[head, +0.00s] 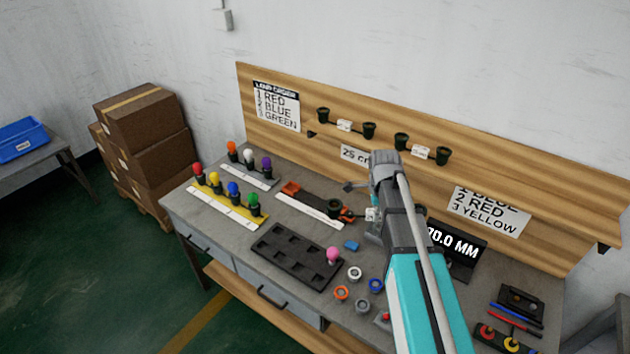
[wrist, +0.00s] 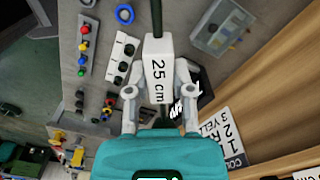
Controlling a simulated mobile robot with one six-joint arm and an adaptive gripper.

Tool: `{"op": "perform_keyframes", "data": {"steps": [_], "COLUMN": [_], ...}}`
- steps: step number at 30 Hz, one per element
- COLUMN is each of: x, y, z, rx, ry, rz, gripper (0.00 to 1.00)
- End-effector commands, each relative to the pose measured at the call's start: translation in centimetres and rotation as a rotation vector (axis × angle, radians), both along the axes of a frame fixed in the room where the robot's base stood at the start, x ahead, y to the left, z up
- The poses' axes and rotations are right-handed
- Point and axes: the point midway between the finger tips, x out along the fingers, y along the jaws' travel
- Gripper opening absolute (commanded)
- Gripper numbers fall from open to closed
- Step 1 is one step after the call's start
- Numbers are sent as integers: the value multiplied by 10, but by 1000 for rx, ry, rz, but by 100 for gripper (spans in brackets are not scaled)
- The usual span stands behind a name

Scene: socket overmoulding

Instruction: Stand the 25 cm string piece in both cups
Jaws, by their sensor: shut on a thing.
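My gripper (wrist: 160,92) is shut on the white tag of the 25 cm string piece (wrist: 159,70). The tag reads "25 cm", and a black length runs out of it to the top of the wrist view. In the head view my gripper (head: 374,218) is over the middle of the bench, with the tag's white side (head: 370,214) beside it. A black socket (head: 334,206) shows just left of it; I cannot tell whether it belongs to the held piece. My arm hides the piece's other end, and I cannot make out both cups.
Two other string pieces (head: 344,125) (head: 422,152) hang on the wooden backboard (head: 480,170). Coloured bulbs stand in racks (head: 225,207) at the left. A dark tray (head: 290,255), loose rings (head: 355,273) and a display (head: 465,255) crowd the bench near my arm.

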Motion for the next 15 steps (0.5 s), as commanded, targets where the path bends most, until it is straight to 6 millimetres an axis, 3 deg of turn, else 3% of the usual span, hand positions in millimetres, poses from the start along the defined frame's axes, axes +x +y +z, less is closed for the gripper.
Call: {"op": "perform_keyframes", "data": {"steps": [9,15], "x": [0,0], "y": [0,-1], "z": [-19,-21], "rx": [0,0], "ry": [0,0], "rz": [-1,-1], "gripper": [0,0]}}
